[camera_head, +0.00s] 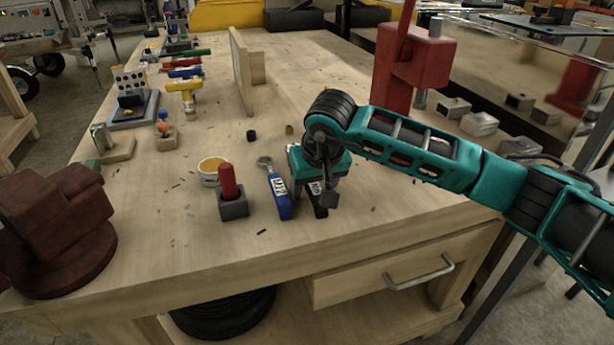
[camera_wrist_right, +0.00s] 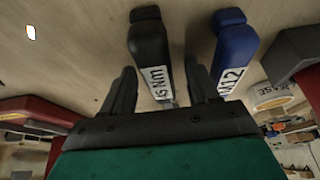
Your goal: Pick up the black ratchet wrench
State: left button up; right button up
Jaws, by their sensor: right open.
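The black ratchet wrench (camera_head: 319,208) lies on the workbench, mostly hidden in the head view behind my right gripper (camera_head: 322,190). In the right wrist view the black wrench (camera_wrist_right: 149,50) shows its dark handle and a white label, and its lower end goes behind the gripper. My right gripper (camera_wrist_right: 160,85) is open, with one finger on each side of the black wrench's line. The right finger is between the black wrench and a blue wrench (camera_wrist_right: 234,50), which also lies on the bench (camera_head: 280,196). My left gripper is not in view.
A grey block with a red handle (camera_head: 232,203) and a grease tub (camera_head: 209,171) stand left of the blue wrench. A rusty vise (camera_head: 60,235) is at the front left, a red press (camera_head: 410,60) at the back right. The bench front (camera_head: 270,245) is clear.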

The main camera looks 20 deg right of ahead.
jog(key=shift+f, duration=0.1)
dwell(0.3)
grip_shut()
dwell(0.4)
